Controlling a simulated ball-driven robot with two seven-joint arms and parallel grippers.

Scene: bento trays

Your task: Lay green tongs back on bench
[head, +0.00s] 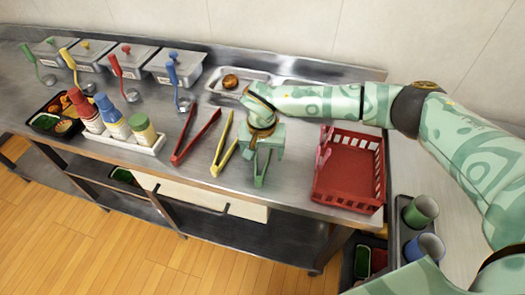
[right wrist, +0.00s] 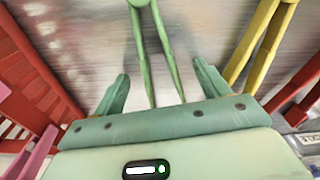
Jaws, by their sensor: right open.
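The green tongs (head: 261,181) lie on the steel bench (head: 291,196) near its front edge, partly hidden by my right gripper in the head view. In the right wrist view the green tongs (right wrist: 143,48) show as two slim arms joined at the top, with shadows beside them on the metal. My right gripper (right wrist: 160,72) is open, with one finger on each side of the tongs' arms and a gap between. It also shows over the tongs in the head view (head: 263,152). My left gripper is not in view.
Yellow tongs (head: 218,166) and red tongs (head: 178,157) lie to the left. A red basket (head: 347,194) with pink tongs (head: 323,153) at its edge stands to the right. A bottle rack (head: 105,145) and lidded containers (head: 136,57) are further left.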

